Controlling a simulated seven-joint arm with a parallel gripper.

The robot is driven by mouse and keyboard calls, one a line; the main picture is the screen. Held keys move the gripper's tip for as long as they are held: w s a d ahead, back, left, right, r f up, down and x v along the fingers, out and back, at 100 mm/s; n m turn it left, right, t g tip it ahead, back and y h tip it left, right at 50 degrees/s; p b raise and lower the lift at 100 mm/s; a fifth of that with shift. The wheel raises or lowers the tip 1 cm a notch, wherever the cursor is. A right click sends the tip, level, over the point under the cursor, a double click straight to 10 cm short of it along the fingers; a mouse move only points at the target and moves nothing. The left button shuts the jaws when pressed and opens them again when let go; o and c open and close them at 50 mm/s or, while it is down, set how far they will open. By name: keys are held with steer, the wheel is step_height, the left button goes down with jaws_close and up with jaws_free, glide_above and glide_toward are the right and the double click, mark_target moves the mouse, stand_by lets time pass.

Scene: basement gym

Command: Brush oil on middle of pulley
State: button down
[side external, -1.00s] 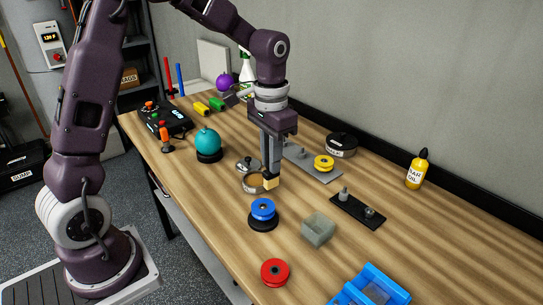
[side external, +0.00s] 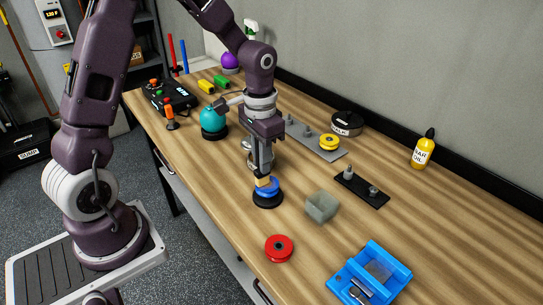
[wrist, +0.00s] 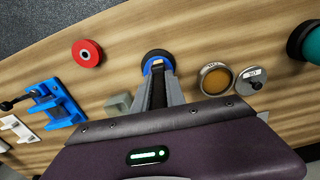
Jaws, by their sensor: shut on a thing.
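My gripper (side external: 262,172) is shut on a brush, of which a pale tan tip (side external: 262,182) shows below the fingers. The tip is right over the middle of the blue pulley (side external: 273,188); I cannot tell whether it touches. The pulley lies flat on a round black base (side external: 268,202). In the wrist view the tip (wrist: 158,63) overlaps the pulley's centre, and the fingers hide part of the pulley. An open tin with amber contents (wrist: 216,79) stands to its right, beside a grey labelled lid (wrist: 252,80). The side view mostly hides the tin behind my gripper.
A grey translucent block (side external: 321,207), a red pulley (side external: 279,248) and a blue holder (side external: 370,275) are nearby. Behind are a yellow pulley (side external: 329,143) on a grey plate, a black plate with posts (side external: 360,188), a dark round tin (side external: 346,123) and a yellow bottle (side external: 423,152).

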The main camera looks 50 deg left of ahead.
steer(key=shift+s+a, duration=0.1)
steer(key=shift+s, duration=0.2)
steer(key=w+d, duration=0.2)
steer(key=w, duration=0.1)
steer(key=shift+w, duration=0.25)
step_height(320, 180, up, 8)
steer(key=shift+r, duration=0.2)
stand_by(0.5)
